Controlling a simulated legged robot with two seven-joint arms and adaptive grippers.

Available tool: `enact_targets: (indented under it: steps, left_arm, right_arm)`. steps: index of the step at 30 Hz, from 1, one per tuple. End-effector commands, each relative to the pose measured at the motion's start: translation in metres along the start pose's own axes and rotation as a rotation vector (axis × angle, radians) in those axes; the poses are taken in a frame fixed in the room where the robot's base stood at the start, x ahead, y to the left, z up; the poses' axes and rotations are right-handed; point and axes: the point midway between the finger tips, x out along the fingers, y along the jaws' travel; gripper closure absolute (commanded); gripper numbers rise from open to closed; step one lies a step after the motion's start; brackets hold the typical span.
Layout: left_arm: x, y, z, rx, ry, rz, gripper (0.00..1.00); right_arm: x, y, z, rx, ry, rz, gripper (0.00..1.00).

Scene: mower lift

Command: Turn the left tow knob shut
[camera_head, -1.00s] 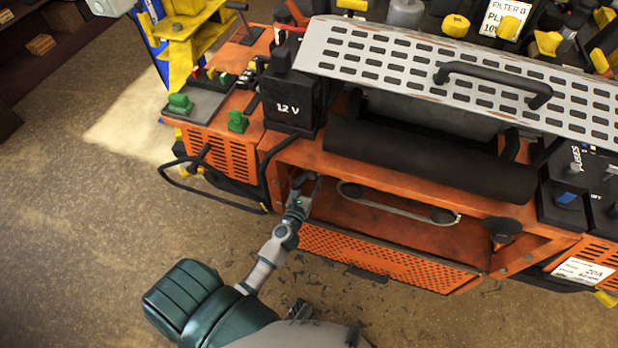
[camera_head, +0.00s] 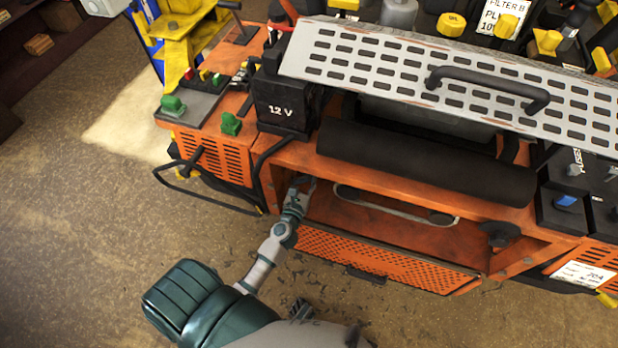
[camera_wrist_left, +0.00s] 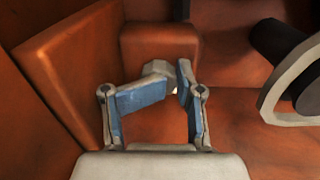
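My left gripper (camera_head: 301,182) reaches into the left end of the open orange front bay (camera_head: 370,212) of the machine. In the left wrist view its two blue-grey fingers (camera_wrist_left: 172,78) angle inward before an orange block (camera_wrist_left: 158,42). A small grey faceted piece (camera_wrist_left: 158,69) shows at the fingertips; I cannot tell whether it is a fingertip or a part of the knob, nor whether it is gripped. No left tow knob shows clearly; the gripper may cover it. A black knob (camera_head: 499,234) sits at the bay's right end. My right gripper is not in view.
A pale looped handle (camera_head: 395,209) is close to the right of my gripper; it also shows in the left wrist view (camera_wrist_left: 292,88). A black roller (camera_head: 425,165) overhangs the bay. An orange perforated flap (camera_head: 385,262) hangs below. Orange walls stand close on the left.

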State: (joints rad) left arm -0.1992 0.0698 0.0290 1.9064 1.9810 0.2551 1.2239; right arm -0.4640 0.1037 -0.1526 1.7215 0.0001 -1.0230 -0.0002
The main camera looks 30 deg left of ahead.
Motion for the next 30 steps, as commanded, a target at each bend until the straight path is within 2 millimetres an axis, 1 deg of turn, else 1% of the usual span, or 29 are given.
enact_targets:
  steps: [10, 14, 25, 30]
  left_arm:
    - [0.0, -0.001, -0.001, 0.0, 0.002, -0.001, 0.54]
    - [-0.002, -0.001, -0.001, -0.002, 0.001, -0.004, 0.54]
    - [-0.031, -0.003, -0.001, -0.003, 0.001, -0.007, 0.54]
    - [-0.044, -0.004, -0.001, -0.002, 0.001, -0.009, 0.54]
  right_arm:
    - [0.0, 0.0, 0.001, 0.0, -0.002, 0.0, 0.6]
    - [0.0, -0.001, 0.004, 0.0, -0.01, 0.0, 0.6]
    - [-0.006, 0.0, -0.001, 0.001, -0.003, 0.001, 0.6]
    - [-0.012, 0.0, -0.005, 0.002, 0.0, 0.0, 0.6]
